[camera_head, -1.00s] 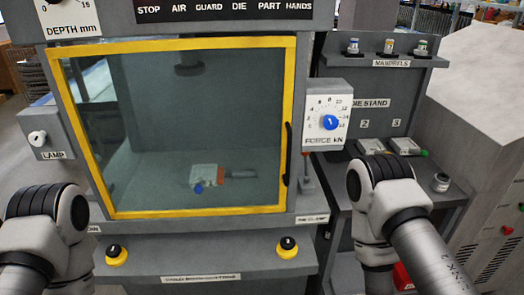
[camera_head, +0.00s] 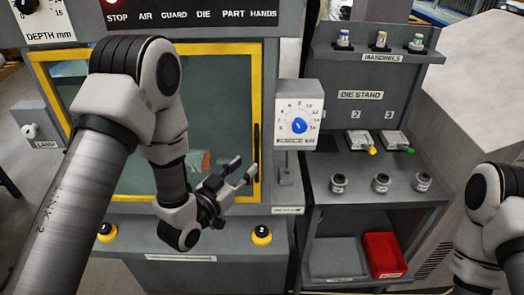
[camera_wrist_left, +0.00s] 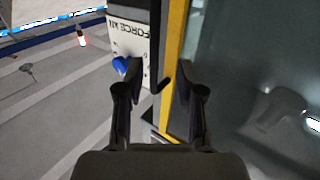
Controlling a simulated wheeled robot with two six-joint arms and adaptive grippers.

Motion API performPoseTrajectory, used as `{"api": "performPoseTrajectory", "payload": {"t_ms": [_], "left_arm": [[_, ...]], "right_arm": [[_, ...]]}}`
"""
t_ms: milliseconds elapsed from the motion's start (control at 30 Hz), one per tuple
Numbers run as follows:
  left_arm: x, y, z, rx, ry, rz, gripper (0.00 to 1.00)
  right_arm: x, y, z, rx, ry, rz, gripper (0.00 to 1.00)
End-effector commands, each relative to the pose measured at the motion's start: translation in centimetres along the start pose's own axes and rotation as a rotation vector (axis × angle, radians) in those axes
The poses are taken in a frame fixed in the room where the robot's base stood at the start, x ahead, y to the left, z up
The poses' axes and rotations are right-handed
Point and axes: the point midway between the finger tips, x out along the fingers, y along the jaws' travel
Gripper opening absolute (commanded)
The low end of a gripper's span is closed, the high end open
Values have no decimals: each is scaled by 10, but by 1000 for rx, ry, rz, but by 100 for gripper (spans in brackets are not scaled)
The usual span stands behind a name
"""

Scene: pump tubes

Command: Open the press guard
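The press guard (camera_head: 257,90) is a clear panel in a yellow frame, shut across the press front. Its black upright handle (camera_head: 256,148) is on the right side of the frame. My left gripper (camera_head: 243,166) is open in front of the guard's lower right, close to the handle. In the left wrist view, the yellow guard edge (camera_wrist_left: 174,50) runs behind the two spread fingers (camera_wrist_left: 158,88), and a dark bar, likely the handle (camera_wrist_left: 160,86), shows between them. I see no contact. My left arm hides much of the panel. My right gripper is out of view.
The force dial box (camera_head: 299,105) with a blue knob is just right of the guard. The die stand (camera_head: 372,180) stands further right, with a red bin (camera_head: 385,254) below. Yellow-ringed buttons (camera_head: 261,235) sit below the guard. A lamp switch (camera_head: 30,131) is at left.

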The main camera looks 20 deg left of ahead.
Motion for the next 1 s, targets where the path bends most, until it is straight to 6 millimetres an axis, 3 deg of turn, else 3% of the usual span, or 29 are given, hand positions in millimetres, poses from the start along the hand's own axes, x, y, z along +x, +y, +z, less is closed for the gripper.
{"api": "performPoseTrajectory", "payload": {"t_ms": [33,233,533,633,1000], "left_arm": [[11,1,-5,4,0,4,37],[43,1,-2,2,-2,2,37],[49,0,1,0,-3,0,37],[49,0,1,0,-3,0,2],[49,1,1,0,-2,9,0]], "right_arm": [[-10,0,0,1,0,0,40],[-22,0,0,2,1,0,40],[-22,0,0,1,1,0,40],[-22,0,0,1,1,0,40],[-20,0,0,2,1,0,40]]}}
